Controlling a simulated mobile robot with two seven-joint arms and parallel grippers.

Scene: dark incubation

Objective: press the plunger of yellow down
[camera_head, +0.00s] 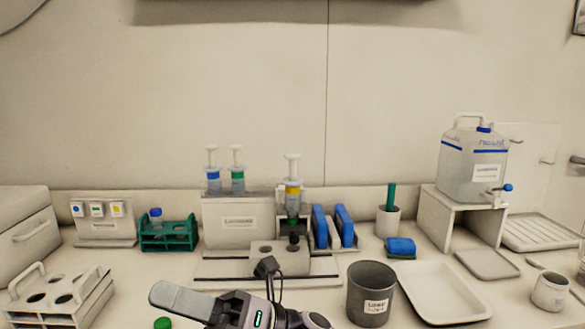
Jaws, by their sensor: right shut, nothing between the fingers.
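The yellow-banded dispenser (292,187) stands upright behind the grey block, right of the white labelled box. Its white plunger (292,164) sticks up above the yellow band, with a flat cap on top. Two similar dispensers, blue-banded (213,181) and green-banded (237,180), stand to its left with plungers up. My right gripper (266,267) is low at the bottom middle, in front of and below the yellow dispenser and apart from its plunger. Its dark fingers look shut and empty. My left gripper is not in view.
A grey block with holes (265,258) stands in front of the white labelled box (214,235). Blue upright pieces (345,226) are close to the dispenser's right. A dark beaker (370,292) and white tray (437,291) lie to the right. Space above the plunger is clear.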

